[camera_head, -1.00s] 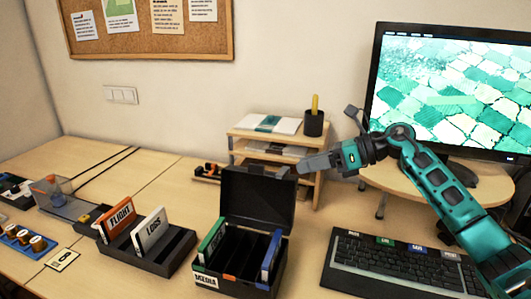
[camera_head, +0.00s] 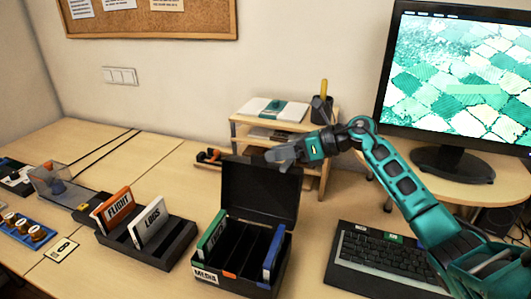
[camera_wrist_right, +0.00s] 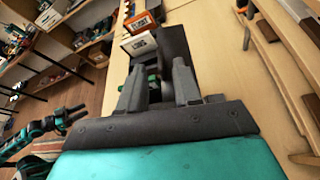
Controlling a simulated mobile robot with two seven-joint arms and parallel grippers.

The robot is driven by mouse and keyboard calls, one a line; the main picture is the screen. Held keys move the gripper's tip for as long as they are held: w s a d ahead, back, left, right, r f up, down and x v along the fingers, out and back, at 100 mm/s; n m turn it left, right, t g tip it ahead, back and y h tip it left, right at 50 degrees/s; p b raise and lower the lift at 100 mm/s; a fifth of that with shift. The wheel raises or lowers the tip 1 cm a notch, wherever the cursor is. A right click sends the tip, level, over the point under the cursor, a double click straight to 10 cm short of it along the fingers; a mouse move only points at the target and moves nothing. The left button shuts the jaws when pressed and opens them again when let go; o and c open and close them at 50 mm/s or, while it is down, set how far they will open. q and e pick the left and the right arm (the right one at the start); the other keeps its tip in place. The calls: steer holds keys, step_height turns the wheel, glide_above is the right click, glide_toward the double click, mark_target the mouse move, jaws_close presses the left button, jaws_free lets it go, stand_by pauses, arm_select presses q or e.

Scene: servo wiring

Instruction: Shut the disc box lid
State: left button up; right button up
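The black disc box (camera_head: 237,252) stands on the desk with its lid (camera_head: 260,188) raised upright at the back. Inside it are a green disc case (camera_head: 212,236) at the left and a blue one (camera_head: 272,252) at the right. My right gripper (camera_head: 272,156) is above and behind the top edge of the raised lid, in the head view. In the right wrist view the gripper (camera_wrist_right: 157,80) has its two fingers apart with a gap between them, and the dark lid (camera_wrist_right: 174,45) shows just beyond them.
A black rack (camera_head: 150,240) with an orange "FLIGHT" case (camera_head: 116,208) and a white case (camera_head: 150,228) stands left of the box. A keyboard (camera_head: 382,255) lies to the right. A wooden shelf (camera_head: 325,165) with a pen cup (camera_head: 321,108) stands behind my right gripper.

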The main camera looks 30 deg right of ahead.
steer(key=shift+x, duration=1.85)
steer(key=shift+c, duration=0.5)
jaws_close()
